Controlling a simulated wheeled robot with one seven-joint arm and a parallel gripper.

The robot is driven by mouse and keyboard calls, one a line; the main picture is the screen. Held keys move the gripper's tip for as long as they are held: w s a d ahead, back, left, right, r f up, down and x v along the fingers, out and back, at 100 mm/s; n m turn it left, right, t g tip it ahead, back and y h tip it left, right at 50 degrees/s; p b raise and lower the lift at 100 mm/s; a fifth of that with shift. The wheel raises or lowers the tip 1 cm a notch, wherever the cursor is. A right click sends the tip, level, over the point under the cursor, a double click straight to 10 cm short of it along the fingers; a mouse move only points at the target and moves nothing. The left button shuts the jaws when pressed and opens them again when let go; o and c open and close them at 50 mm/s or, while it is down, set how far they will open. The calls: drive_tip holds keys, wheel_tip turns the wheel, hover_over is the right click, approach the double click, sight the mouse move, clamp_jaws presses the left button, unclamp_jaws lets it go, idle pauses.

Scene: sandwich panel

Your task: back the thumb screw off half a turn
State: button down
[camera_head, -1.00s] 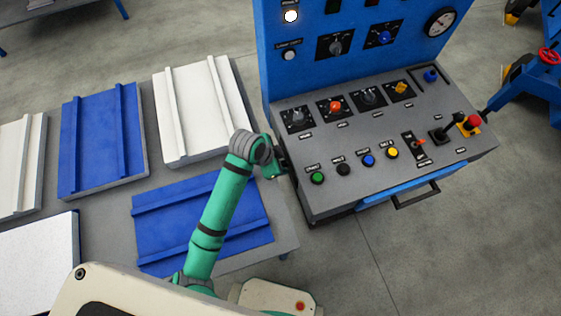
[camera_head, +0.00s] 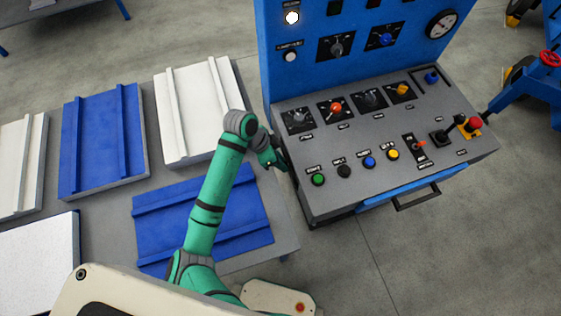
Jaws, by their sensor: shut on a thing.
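My gripper (camera_head: 283,164) is at the left side wall of the grey control console (camera_head: 320,200), just below its top edge. Little of the fingers shows, as my green wrist partly covers them. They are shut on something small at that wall. The thumb screw itself is hidden behind my gripper and the console's edge, so its turn cannot be read.
The console top carries several knobs, push buttons such as a green one (camera_head: 318,179), and a joystick (camera_head: 447,131). A blue panel (camera_head: 310,75) rises behind. Left, a grey table (camera_head: 110,214) holds white and blue panels below my arm.

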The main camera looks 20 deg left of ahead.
drive_tip(key=c, duration=1.6)
unclamp_jaws()
drive_tip(key=shift+o, duration=0.2)
drive_tip(key=v, duration=1)
drive_tip(key=shift+a+r, duration=0.2)
drive_tip(key=shift+r, duration=0.1)
